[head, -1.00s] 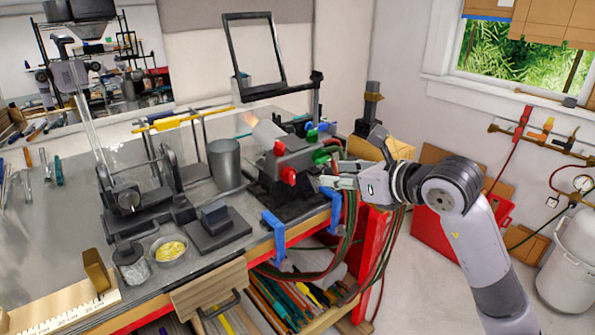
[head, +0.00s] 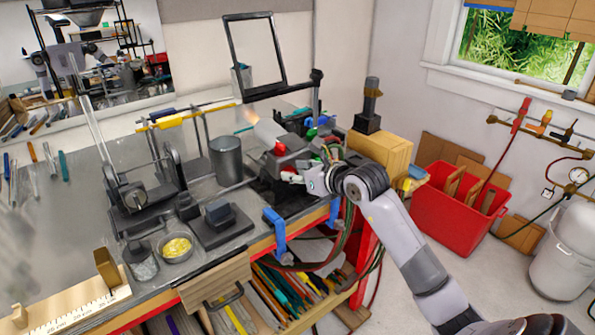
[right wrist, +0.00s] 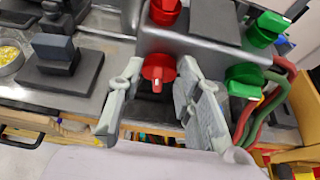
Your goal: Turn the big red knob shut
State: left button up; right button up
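The torch burner (head: 290,160) stands at the right end of the bench, with a faint orange flame (head: 243,130) beyond its nozzle. One red knob (head: 280,146) is on its upper part. A second red knob (head: 290,177) is on its near face, partly hidden by my right gripper. In the right wrist view, this front red knob (right wrist: 158,70) sits between the two fingers of my right gripper (right wrist: 157,82), and the upper red knob (right wrist: 164,10) is behind it. The fingers are open, with gaps on both sides of the knob. My left gripper is out of view.
Green knobs (right wrist: 243,82) with red and green hoses sit right of the red ones. Left of the burner are a metal cup (head: 226,160) and a dark block stand (head: 220,220). A blue clamp (head: 274,230) grips the bench edge. A red crate (head: 455,220) stands on the floor.

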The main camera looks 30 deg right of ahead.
jog(key=shift+c, duration=0.2)
jog(key=shift+s, duration=0.1)
grip_shut()
jog(key=shift+f, duration=0.15)
dwell(0.3)
jog(key=shift+w+d+f+m+t+y+b, duration=0.15)
jog(key=shift+d+f+m+t+y+b, duration=0.35)
jog(key=shift+m+y+b, duration=1.5)
jog(key=shift+w+d+f+m+t+y+b, duration=0.1)
jog(key=shift+d+f+m+t+y+b, duration=0.4)
jog(key=shift+m+y+b, duration=1.5)
jog(key=shift+w+d+f+m+t+y+b, duration=0.15)
jog(key=shift+d+f+m+t+y+b, duration=0.35)
jog(key=shift+m+y+b, duration=1.5)
jog(key=shift+a, duration=0.1)
